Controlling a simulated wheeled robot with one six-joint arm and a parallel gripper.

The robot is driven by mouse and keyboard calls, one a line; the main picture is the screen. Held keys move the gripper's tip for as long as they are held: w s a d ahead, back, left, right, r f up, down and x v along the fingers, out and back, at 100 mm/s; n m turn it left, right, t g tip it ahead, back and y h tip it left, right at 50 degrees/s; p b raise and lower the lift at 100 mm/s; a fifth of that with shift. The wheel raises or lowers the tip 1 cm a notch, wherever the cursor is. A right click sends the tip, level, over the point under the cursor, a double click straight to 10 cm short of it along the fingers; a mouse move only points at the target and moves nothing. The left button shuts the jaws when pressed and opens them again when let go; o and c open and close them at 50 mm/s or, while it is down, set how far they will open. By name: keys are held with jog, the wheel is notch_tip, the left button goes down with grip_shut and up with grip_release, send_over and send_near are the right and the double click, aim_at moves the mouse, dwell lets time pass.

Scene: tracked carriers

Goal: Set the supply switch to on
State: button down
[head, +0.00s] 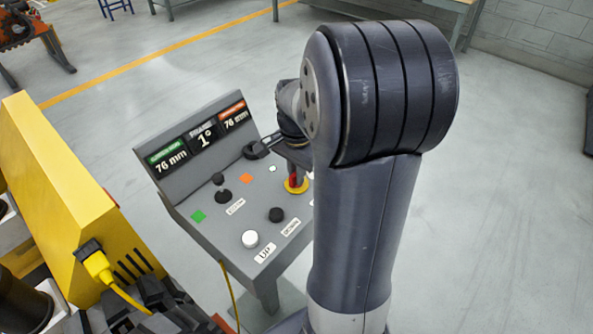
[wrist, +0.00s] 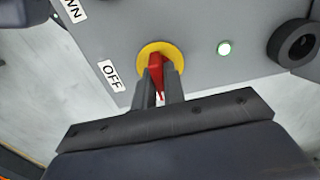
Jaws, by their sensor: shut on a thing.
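The supply switch is a red handle (wrist: 156,72) on a round yellow plate (wrist: 148,49) on the sloping grey control panel. An "OFF" label (wrist: 111,76) sits beside it in the wrist view. My gripper (wrist: 160,88) is shut on the red handle, with one dark finger on each side of it. In the head view the red handle (head: 293,180) and its yellow plate (head: 297,187) show just left of my arm, which hides part of the panel. A small lamp (wrist: 224,48) glows green-white to the right of the switch in the wrist view.
The control panel (head: 215,237) carries several knobs and buttons, among them a white button (head: 250,239) and a black one (head: 276,214). Its display (head: 204,135) is lit. A yellow machine housing (head: 70,190) stands close on the left. Open floor lies behind.

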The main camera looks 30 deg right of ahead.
dwell(0.5)
jog(key=c, duration=1.5)
grip_release()
notch_tip(320, 180, up, 11)
jog(key=shift+f+p, duration=0.1)
jog(key=shift+p, duration=0.2)
jog(key=shift+f, duration=0.1)
notch_tip(320, 180, down, 11)
jog(key=shift+r+b, duration=0.1)
jog(key=shift+b, duration=0.25)
jog(key=shift+r, duration=0.15)
